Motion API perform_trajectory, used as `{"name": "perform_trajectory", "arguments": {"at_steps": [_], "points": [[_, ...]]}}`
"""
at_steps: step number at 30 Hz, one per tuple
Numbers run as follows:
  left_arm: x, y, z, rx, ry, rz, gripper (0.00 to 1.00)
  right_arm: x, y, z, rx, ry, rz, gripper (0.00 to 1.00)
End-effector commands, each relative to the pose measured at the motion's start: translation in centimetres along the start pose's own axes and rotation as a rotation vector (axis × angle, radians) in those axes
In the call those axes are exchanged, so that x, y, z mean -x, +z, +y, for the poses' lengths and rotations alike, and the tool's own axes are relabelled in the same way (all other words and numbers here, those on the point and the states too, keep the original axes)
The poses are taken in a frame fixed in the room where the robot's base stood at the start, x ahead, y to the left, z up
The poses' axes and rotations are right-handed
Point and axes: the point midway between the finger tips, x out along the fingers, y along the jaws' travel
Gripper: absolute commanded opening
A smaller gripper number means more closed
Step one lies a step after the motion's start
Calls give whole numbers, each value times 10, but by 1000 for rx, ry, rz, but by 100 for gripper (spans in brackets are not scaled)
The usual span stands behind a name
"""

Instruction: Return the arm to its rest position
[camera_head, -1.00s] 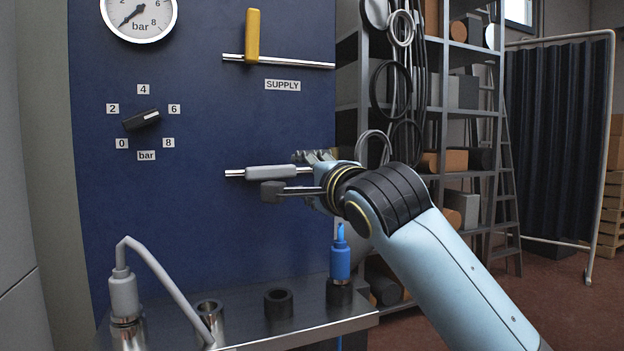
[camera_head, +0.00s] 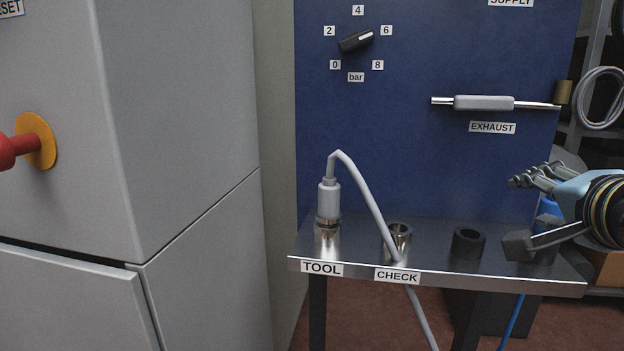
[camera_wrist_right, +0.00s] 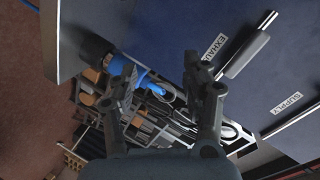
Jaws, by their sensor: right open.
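My right gripper (camera_head: 515,213) is at the right edge of the head view, open, with nothing between its fingers. It hangs over the right end of the metal shelf, in front of the blue connector (camera_head: 548,209), which it partly hides. In the right wrist view the two fingers (camera_wrist_right: 160,66) stand apart. The blue connector (camera_wrist_right: 132,70) shows there beyond the left finger. The grey EXHAUST handle (camera_head: 485,102) lies level on the blue panel, above and apart from the gripper. My left gripper is not in view.
The metal shelf (camera_head: 440,279) holds a grey connector with a cable (camera_head: 329,198) in the TOOL socket, the CHECK socket (camera_head: 398,236) and a black socket (camera_head: 468,243). A grey cabinet (camera_head: 180,120) with a red knob (camera_head: 12,150) stands left. A storage rack is behind at right.

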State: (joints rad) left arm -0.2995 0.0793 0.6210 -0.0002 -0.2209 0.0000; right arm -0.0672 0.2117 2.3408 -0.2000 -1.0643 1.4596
Motion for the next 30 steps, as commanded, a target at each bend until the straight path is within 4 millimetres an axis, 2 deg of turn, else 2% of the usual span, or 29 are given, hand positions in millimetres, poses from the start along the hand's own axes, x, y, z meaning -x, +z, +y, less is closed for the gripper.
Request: {"name": "perform_trajectory", "arguments": {"at_steps": [1,3,6,9,12,19,21,26,30], "points": [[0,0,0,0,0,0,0,12,19,38,142,97,-60,48],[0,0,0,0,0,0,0,31,41,82,361,207,-164,48],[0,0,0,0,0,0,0,62,66,134,623,313,-327,48],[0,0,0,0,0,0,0,92,84,172,829,368,-483,48],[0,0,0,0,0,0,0,122,98,201,997,393,-634,48],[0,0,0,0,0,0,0,188,121,253,1299,374,-969,48],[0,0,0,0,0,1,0,168,131,273,1288,384,-963,48],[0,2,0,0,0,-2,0,141,154,323,1279,404,-980,48],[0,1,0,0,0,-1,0,122,176,378,1271,423,-998,48]]}}
